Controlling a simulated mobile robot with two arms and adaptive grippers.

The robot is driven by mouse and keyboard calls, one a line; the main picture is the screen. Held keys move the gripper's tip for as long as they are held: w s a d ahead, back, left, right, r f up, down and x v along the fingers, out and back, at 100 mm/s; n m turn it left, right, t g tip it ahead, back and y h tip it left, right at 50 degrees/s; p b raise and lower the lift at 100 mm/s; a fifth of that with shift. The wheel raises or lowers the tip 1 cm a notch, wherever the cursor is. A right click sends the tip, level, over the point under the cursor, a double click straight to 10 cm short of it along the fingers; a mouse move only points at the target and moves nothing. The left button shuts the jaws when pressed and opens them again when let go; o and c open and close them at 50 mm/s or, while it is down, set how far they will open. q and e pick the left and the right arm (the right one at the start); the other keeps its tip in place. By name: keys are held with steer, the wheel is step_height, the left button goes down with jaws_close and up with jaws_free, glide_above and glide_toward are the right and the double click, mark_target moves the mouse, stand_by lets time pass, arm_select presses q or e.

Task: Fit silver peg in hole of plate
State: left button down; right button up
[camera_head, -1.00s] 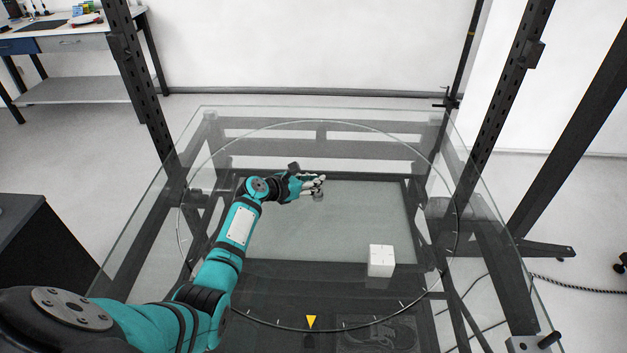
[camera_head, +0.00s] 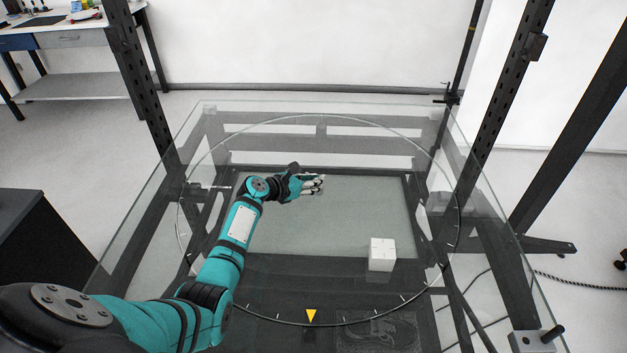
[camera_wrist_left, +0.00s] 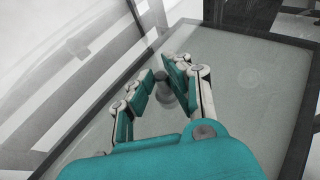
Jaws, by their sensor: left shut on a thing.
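My left gripper (camera_head: 314,184) is above the far middle part of the glass turntable (camera_head: 330,225). In the left wrist view, its fingers (camera_wrist_left: 167,85) are closed around a small grey peg (camera_wrist_left: 165,99). The peg's lower end is hard to make out, and in the head view the fingers mostly hide it. A white block (camera_head: 382,255) stands on the glass to the right of and nearer than the gripper. Fine lines mark its top; I cannot make out a hole in it. My right gripper is not in view.
Dark upright posts (camera_head: 511,115) frame the glass top on both sides. A yellow triangle marker (camera_head: 311,317) is at the near edge of the ring. The glass between the gripper and the white block is clear. A workbench (camera_head: 75,40) stands at the far left.

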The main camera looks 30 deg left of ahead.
arm_select(q)
steer(key=shift+f, duration=0.15)
steer(key=c, duration=1.2)
jaws_free()
steer(key=shift+c, duration=0.2)
steer(key=shift+o, duration=0.2)
steer(key=shift+s, duration=0.1)
steer(key=v, duration=1.2)
